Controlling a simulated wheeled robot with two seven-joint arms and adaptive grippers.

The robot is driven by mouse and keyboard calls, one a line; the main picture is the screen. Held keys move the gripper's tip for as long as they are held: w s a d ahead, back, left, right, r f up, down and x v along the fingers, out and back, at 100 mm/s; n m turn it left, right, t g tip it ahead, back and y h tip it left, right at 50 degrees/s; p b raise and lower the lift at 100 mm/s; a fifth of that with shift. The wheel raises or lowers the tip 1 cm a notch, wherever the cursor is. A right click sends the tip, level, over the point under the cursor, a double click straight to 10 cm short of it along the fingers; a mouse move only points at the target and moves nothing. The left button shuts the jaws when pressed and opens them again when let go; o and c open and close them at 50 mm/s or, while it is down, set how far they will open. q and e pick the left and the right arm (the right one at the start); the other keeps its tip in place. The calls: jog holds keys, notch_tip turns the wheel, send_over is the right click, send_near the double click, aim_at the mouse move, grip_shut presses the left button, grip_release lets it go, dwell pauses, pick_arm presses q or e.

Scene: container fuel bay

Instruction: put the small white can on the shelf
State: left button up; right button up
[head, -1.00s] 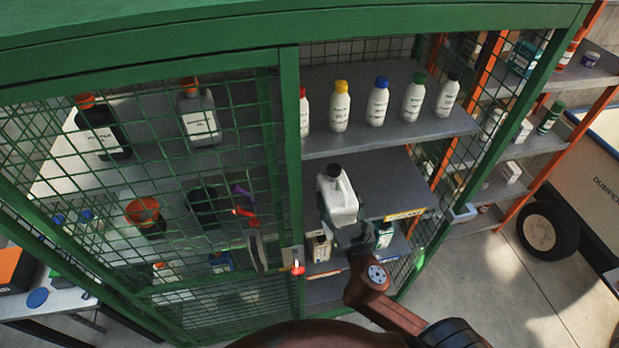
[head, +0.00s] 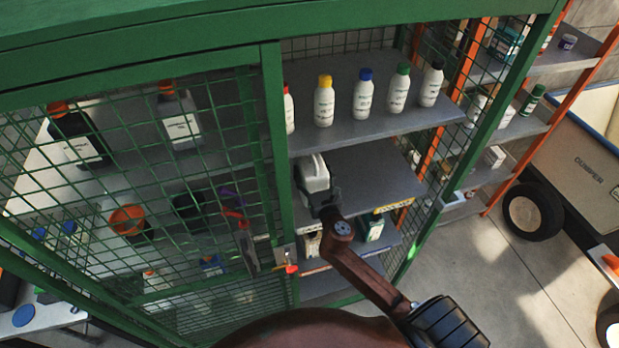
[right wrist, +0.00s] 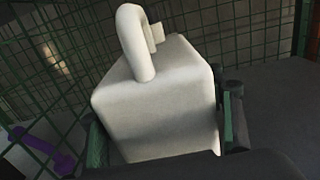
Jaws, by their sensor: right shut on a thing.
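The small white can (head: 313,173) is at the left front part of the middle shelf (head: 375,180) of the green cage. My right gripper (head: 322,200) is shut on the can from the front. In the right wrist view the can (right wrist: 155,105) stands upright with its handle on top, between the two fingers (right wrist: 165,125). I cannot tell whether its base touches the shelf. My left gripper is not in view.
Several white bottles with coloured caps (head: 324,102) line the shelf above. Smaller containers (head: 370,227) stand on the shelf below. A green post (head: 275,140) and mesh door (head: 150,190) are close on the left. The middle shelf's right part is clear.

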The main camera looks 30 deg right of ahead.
jog(key=shift+w+d+f+b, duration=0.1)
jog(key=shift+w+f+b, duration=0.15)
jog(key=shift+f, duration=0.45)
jog(key=shift+w+a+f+b, duration=0.1)
jog(key=shift+w+f+b, duration=0.1)
jog(key=shift+f, duration=0.55)
jog(key=shift+w+d+f+b, duration=0.1)
jog(key=shift+w+f+b, duration=0.15)
jog(key=shift+f, duration=0.45)
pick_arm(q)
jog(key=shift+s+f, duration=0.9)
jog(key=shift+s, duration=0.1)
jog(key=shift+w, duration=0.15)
pick_arm(e)
jog(key=shift+f, duration=0.1)
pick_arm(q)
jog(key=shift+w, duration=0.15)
pick_arm(e)
jog(key=o, duration=2)
jog(key=shift+s+f, duration=0.1)
